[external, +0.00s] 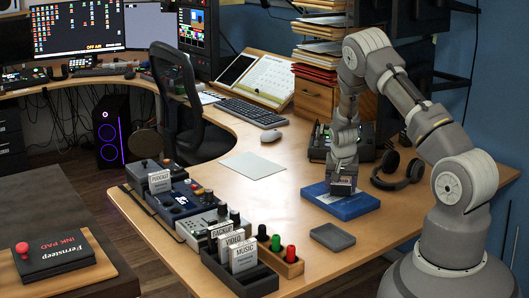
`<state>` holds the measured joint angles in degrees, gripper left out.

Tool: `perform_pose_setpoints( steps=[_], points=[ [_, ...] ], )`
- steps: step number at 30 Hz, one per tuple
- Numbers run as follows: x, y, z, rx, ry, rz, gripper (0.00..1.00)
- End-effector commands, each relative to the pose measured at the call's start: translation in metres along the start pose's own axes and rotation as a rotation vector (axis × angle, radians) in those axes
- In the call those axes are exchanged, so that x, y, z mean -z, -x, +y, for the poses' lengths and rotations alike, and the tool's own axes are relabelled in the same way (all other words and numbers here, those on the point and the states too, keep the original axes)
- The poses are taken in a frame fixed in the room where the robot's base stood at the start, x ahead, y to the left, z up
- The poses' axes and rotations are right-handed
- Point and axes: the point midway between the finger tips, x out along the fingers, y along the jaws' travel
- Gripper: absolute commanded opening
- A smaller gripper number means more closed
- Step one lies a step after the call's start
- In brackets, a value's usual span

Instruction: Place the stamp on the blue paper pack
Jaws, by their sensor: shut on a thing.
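The blue paper pack (345,207) lies flat on the wooden desk, right of centre. My gripper (343,178) points down over the pack and is shut on a small dark block, which I take to be the stamp (342,189). The block is at the pack's upper surface in the picture; I cannot tell whether it touches or hovers just above. My fingers hide the upper part of the block.
A shallow grey tray (332,236) lies in front of the pack. Headphones (399,172) lie close to its right. A wooden holder (289,267) with coloured cylinders and a black card box (240,280) stand front left. A white sheet (253,165) lies left; desk around it is clear.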

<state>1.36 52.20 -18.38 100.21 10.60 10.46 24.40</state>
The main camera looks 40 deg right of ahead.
Motion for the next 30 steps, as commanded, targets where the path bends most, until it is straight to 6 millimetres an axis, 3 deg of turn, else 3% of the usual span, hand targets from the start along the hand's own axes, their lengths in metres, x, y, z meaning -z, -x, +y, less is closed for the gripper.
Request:
perform_pose_setpoints(
  steps=[10, 11, 14, 23, 26, 30],
  points=[
    [-0.001, -0.004, 0.000, 0.001, -0.001, 0.002, 0.41],
    [-0.001, -0.004, 0.000, 0.001, -0.001, 0.001, 0.75],
    [-0.001, -0.003, 0.000, 0.001, -0.001, 0.002, 0.98],
    [0.000, -0.002, 0.000, 0.001, -0.001, 0.002, 0.98],
    [0.001, 0.007, -0.001, 0.002, -0.001, 0.003, 0.98],
    [0.003, 0.036, -0.001, 0.003, -0.001, 0.004, 0.98]
  ],
)
